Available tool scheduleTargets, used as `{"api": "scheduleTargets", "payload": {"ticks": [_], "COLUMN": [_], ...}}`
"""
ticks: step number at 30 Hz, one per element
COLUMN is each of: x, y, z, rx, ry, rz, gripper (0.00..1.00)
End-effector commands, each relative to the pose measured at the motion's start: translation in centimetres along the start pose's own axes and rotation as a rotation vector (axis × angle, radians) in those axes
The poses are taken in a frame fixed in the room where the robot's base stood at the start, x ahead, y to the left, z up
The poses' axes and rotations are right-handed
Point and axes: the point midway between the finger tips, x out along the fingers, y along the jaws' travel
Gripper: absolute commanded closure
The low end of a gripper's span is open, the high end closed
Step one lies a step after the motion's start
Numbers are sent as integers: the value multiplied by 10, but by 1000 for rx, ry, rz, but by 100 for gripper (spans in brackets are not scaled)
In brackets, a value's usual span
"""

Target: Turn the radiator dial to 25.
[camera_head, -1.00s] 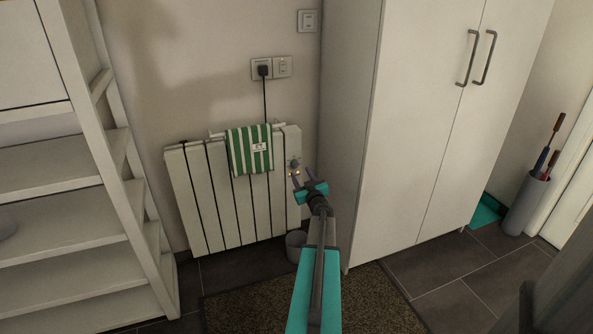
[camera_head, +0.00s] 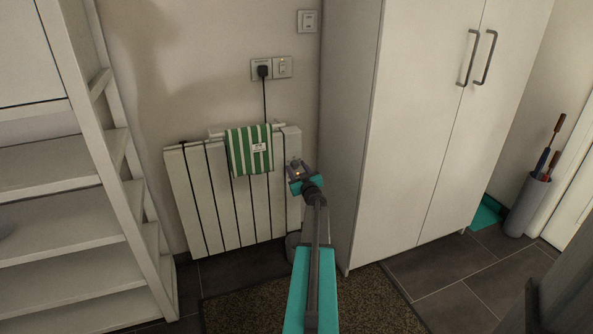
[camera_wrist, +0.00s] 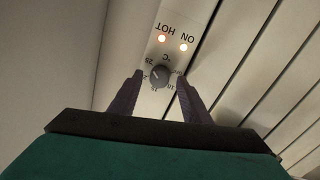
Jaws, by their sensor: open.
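The white radiator (camera_head: 215,205) hangs on the wall. Its dark round dial (camera_wrist: 159,75) shows in the wrist view, with upside-down numbers around it; "25" is at its upper left. The pointer's exact setting is too small to read surely. My gripper (camera_wrist: 160,76) is open, with one finger on each side of the dial and a small gap apparent. Two lamps, marked HOT and ON, glow beside the dial. In the head view my gripper (camera_head: 297,166) covers the dial at the radiator's upper right.
A green-striped towel (camera_head: 250,150) hangs on the radiator, left of my gripper. A tall white cabinet (camera_head: 350,130) stands close on the right. White shelves (camera_head: 75,200) stand at the left.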

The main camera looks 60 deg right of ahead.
Motion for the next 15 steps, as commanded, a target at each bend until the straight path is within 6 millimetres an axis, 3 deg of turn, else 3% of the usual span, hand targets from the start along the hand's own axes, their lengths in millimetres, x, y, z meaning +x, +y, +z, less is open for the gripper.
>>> {"api": "scheduleTargets", "payload": {"ticks": [2, 9, 15], "x": [0, 0, 0], "y": [0, 0, 0], "z": [0, 0, -1], "rx": [0, 0, -12], "ry": [0, 1, 1], "rz": [0, 0, -1], "gripper": [56, 97, 97]}}
